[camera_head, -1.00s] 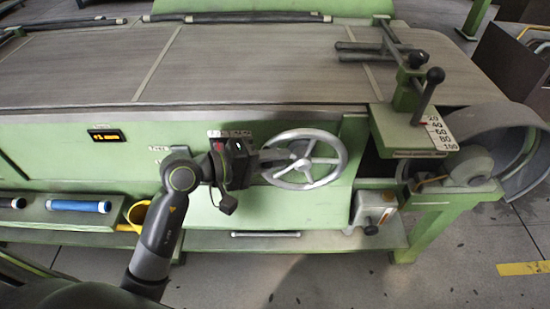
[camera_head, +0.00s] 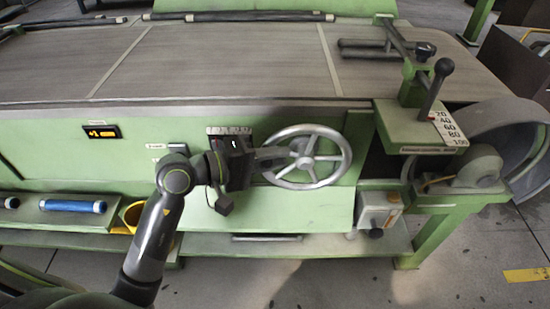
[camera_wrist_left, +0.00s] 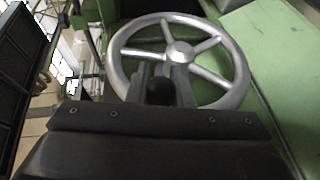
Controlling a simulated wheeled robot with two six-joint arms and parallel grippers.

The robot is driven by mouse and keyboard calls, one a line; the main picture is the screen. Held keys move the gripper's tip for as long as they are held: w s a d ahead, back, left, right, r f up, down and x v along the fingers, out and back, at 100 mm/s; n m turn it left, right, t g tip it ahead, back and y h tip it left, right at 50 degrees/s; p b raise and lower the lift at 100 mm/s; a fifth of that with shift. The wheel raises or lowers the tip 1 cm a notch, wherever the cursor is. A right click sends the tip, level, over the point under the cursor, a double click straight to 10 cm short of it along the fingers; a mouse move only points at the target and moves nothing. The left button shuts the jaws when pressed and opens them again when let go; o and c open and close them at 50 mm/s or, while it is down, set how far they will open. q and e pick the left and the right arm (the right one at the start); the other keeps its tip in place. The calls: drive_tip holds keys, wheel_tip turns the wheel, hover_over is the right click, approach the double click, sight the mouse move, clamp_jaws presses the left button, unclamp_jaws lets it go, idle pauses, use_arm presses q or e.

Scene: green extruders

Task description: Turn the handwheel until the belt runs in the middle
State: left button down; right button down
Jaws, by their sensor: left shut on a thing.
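The silver spoked handwheel (camera_head: 340,172) is on the front of the green machine, and it fills the top of the left wrist view (camera_wrist_left: 240,75). My left gripper (camera_head: 283,155) is shut on the handwheel, coming in from its left side. In the left wrist view its fingers (camera_wrist_left: 163,82) cross the near rim and reach close to the hub; the exact contact is hard to see. The wide grey belt (camera_head: 220,60), with pale cross seams, covers the machine's top. My right gripper is not in view.
A small display (camera_head: 102,132) with orange characters, too small to read surely, is at the left. A black-knobbed lever (camera_head: 435,88) stands by a numbered scale (camera_head: 448,128). A blue roll (camera_head: 72,206) and a yellow cup (camera_head: 133,215) are lower left. A grey box (camera_head: 380,210) sits below right.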

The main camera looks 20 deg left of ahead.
use_arm(q)
drive_tip(key=c, duration=1.3)
unclamp_jaws()
